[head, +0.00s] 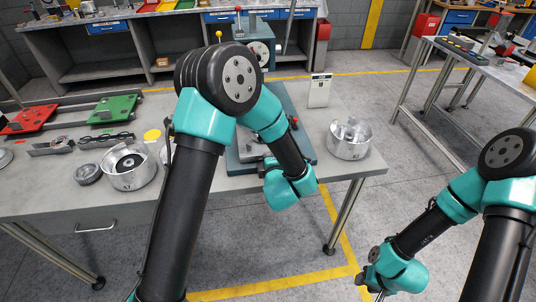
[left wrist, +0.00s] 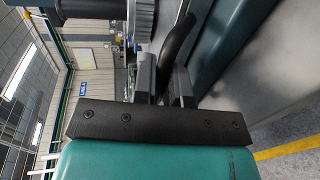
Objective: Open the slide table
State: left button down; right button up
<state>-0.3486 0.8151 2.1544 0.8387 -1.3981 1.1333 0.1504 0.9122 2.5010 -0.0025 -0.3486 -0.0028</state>
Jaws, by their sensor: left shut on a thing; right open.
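A teal machine (head: 302,135) stands on the grey table, mostly behind my left arm in the head view; a grey metal part (head: 246,150) shows on it. I cannot tell which part is the slide table or how far it is open. In the left wrist view my left gripper (left wrist: 163,82) has its two fingers closed around a dark curved handle (left wrist: 178,40) beside a teal machine body (left wrist: 230,50). In the head view its fingers are largely hidden by the wrist. My right gripper (head: 379,294) is low at the bottom right, away from the table, with its fingers partly visible.
On the table (head: 50,190), an open metal housing (head: 349,138) stands right of the machine and another (head: 129,166) stands left. Red (head: 29,118) and green (head: 113,109) pallets lie at the left. A white card (head: 319,90) stands behind. A side bench (head: 490,75) is at upper right.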

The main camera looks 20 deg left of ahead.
pick_arm(q)
jog(key=c, duration=1.2)
grip_release()
jog(key=v, duration=1.7)
jog(key=shift+s+d+r, duration=0.1)
jog(key=shift+s+r, duration=0.05)
jog(key=w+a+f+m+g+h, duration=0.1)
jog(key=a+f+m+g+h, duration=0.3)
jog(key=f, duration=0.4)
jog(key=w+a+f+m+g+h, duration=0.2)
jog(key=a+f+m, duration=0.1)
jog(key=f+m, duration=0.5)
jog(key=s+a+f+m+g+h, duration=0.1)
jog(key=s+a+f+m+g, duration=0.1)
jog(key=s+f+m, duration=0.1)
jog(key=s+a+f+m+g+h, duration=0.2)
jog(key=s+f+m+g, duration=0.1)
jog(key=s+f, duration=0.1)
jog(key=s+a+f+m+g+h, duration=0.1)
jog(key=s+a+f+m+g, duration=0.1)
jog(key=s+f+m, duration=0.1)
jog(key=shift+s+a+f+h, duration=0.15)
jog(key=shift+s+f+h, duration=0.25)
jog(key=shift+f, duration=0.45)
